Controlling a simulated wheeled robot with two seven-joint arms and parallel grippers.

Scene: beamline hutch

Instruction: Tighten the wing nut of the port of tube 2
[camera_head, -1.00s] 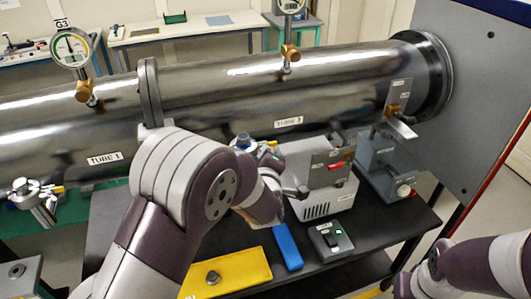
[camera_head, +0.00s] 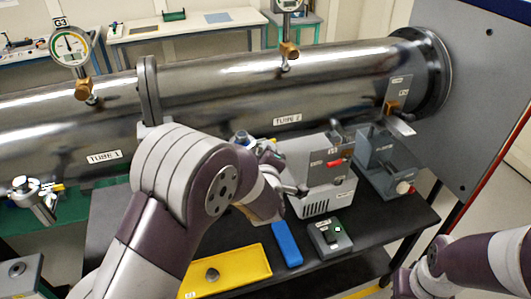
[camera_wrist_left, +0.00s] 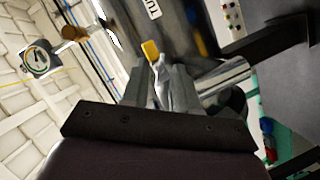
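Tube 2 (camera_head: 330,85) is the right part of the long steel pipe, with its label on its side. Its port (camera_head: 241,139) hangs below the pipe and is mostly hidden behind my left arm in the head view. In the left wrist view a yellow tab (camera_wrist_left: 151,50) shows at the fingertips, and a silvery piece, seemingly the wing nut (camera_wrist_left: 163,88), lies between the two grey fingers of my left gripper (camera_wrist_left: 160,75). Whether the fingers press on it is unclear.
Tube 1 (camera_head: 60,130) has its own port clamp (camera_head: 40,197) at the left. On the black bench (camera_head: 385,228) stand a grey-white device (camera_head: 322,182), a switch box (camera_head: 331,237), a blue block (camera_head: 287,244) and a yellow tray (camera_head: 240,270). Gauges stand above the pipe.

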